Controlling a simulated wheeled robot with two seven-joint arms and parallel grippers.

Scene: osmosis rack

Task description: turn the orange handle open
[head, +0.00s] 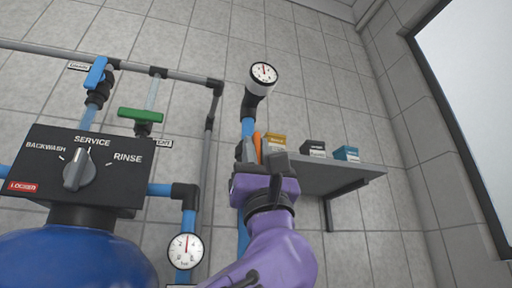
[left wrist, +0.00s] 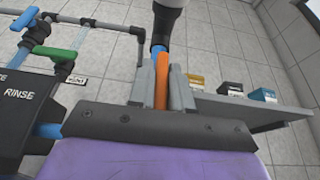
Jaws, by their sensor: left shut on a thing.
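The orange handle (head: 257,142) stands roughly upright, in line with the blue vertical pipe (head: 247,127) below the upper gauge. My left gripper (head: 253,152), on a purple arm, is at the handle and hides its lower part and the valve body. In the left wrist view the orange handle (left wrist: 162,84) lies between the two grey fingers of my left gripper (left wrist: 162,92), which are shut on it. My right gripper is in neither view.
A grey wall shelf (head: 340,177) with several small boxes is just right of my gripper. The upper gauge (head: 263,73) is above it. The control box (head: 85,170), blue tank (head: 75,258), blue handle (head: 95,73) and green handle (head: 140,115) are left.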

